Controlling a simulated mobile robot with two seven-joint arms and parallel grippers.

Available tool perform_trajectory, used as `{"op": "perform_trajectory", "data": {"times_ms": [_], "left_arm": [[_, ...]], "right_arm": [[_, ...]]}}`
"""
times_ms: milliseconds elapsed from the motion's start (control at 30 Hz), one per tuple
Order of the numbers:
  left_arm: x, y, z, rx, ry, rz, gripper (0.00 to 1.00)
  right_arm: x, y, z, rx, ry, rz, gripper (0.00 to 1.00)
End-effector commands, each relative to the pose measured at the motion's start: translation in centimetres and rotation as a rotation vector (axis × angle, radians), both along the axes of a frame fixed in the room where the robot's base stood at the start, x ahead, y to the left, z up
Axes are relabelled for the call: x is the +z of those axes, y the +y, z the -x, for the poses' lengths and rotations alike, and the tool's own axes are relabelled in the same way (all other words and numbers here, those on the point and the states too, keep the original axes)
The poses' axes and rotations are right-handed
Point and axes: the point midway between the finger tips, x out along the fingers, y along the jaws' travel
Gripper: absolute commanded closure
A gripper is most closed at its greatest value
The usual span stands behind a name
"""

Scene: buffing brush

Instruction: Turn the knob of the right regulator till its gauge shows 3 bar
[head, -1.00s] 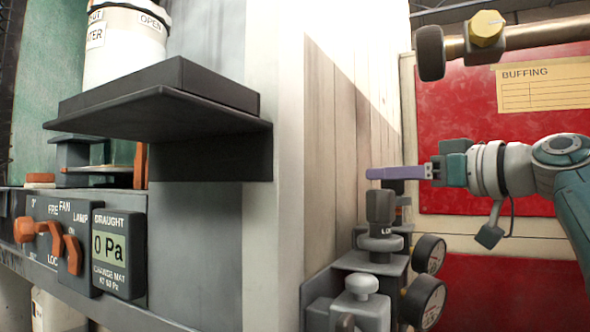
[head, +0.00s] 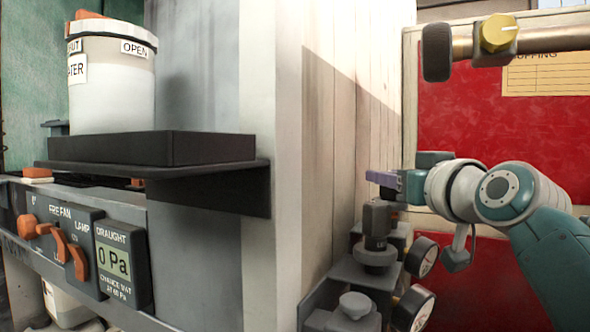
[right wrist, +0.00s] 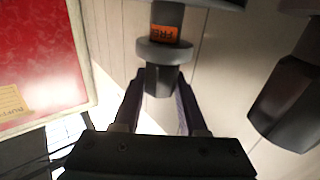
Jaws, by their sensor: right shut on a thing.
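My right gripper (head: 386,181) reaches over the row of regulators beside the pale plank wall. In the right wrist view its purple fingers stand on either side of a dark grey faceted knob (right wrist: 163,80) and are shut on it. Beyond that knob are a round collar and a stem with an orange label, only partly readable. In the head view the held knob is hidden behind the gripper and a nearer dark knob (head: 377,220). Two round gauges (head: 421,257) (head: 412,308) face right; their needles are too small to read. My left gripper is not in view.
Another dark knob (right wrist: 288,103) is close on the right in the right wrist view. A nearer regulator has a light grey knob (head: 356,303). A pipe with a yellow fitting (head: 497,33) crosses above my right arm. A shelf (head: 160,165) carries a white bucket (head: 112,85).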

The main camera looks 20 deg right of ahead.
Motion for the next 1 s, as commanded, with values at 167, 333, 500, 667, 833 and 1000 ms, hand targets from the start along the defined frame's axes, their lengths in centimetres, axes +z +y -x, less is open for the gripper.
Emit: {"op": "perform_trajectory", "data": {"times_ms": [167, 333, 500, 667, 833, 1000], "left_arm": [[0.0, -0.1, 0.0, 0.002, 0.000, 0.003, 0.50], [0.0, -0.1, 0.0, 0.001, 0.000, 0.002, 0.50], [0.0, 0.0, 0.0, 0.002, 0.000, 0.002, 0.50], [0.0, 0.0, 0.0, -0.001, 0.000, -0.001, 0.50], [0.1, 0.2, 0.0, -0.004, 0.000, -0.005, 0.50], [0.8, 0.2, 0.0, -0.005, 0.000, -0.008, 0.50]], "right_arm": [[-0.1, 0.0, 0.0, 0.000, 0.001, -0.001, 1.00], [-0.1, 0.0, 0.0, 0.000, 0.002, -0.001, 0.50], [-0.1, 0.0, 0.0, 0.000, 0.002, 0.000, 0.31], [-0.1, 0.0, 0.0, 0.001, 0.001, 0.000, 0.29], [0.0, 0.0, 0.3, 0.000, 0.001, 0.001, 0.29], [0.1, 0.4, 2.4, 0.000, 0.002, 0.001, 0.29]]}}
